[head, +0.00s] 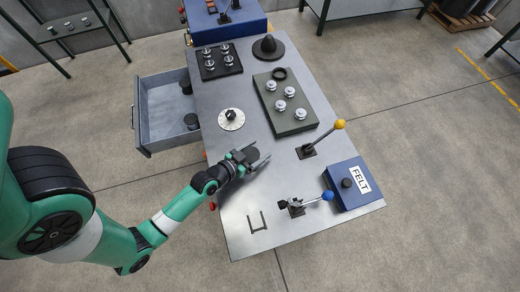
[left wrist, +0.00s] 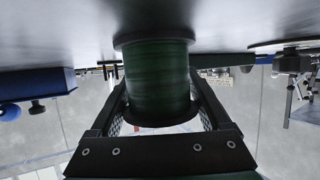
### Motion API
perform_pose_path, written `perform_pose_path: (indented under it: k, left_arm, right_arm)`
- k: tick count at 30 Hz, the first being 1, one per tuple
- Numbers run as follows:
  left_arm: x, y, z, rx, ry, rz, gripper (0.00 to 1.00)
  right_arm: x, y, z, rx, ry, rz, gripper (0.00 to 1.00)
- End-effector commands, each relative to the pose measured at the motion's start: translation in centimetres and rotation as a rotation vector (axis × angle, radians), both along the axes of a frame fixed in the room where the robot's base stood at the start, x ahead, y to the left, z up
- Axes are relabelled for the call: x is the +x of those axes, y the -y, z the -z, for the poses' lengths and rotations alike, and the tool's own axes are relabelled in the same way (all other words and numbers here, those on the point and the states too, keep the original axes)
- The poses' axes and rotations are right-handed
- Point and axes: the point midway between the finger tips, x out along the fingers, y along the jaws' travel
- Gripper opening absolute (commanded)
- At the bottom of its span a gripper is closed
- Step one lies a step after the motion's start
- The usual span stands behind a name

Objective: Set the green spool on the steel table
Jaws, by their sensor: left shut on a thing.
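The green spool (left wrist: 158,85) is between the fingers of my left gripper (head: 258,158), which is shut on it; it shows closely in the left wrist view. In that view, which looks upside down, the spool is upright with its dark flange against or just off the steel table (left wrist: 60,25); I cannot tell whether it touches. In the head view my left gripper is low over the middle left of the steel table (head: 285,175), and the spool is mostly hidden there by the gripper. My right gripper is not in view.
A white dial (head: 231,119) lies behind the gripper. A green tray (head: 300,122) with silver parts, a yellow-knobbed lever (head: 338,125), a blue-knobbed clamp (head: 327,195) and a blue FELT box (head: 338,182) stand rightward. An open drawer (head: 160,136) holds dark cylinders. Table around the gripper is bare.

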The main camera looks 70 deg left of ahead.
Motion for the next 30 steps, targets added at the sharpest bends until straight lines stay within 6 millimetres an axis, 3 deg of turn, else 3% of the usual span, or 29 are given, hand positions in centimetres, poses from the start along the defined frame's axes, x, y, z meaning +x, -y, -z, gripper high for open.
perform_pose_path:
  k: [9, 10, 12, 22, 30]
  left_arm:
    - [0.1, 0.0, 0.1, 0.001, 0.004, 0.000, 0.00]
    - [0.0, 0.0, 0.1, 0.000, 0.001, 0.000, 0.84]
    - [0.0, 0.0, 0.1, 0.000, 0.001, 0.001, 0.97]
    - [0.0, 0.0, -0.5, 0.000, 0.001, 0.001, 1.00]
    - [-4.9, 1.9, -2.2, -0.002, 0.000, -0.003, 1.00]
  right_arm:
    - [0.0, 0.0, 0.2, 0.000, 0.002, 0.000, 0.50]
    - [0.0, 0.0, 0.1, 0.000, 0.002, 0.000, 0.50]
    - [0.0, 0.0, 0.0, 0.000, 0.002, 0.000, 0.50]
    - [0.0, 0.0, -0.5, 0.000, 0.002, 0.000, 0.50]
    - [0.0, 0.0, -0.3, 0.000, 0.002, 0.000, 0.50]
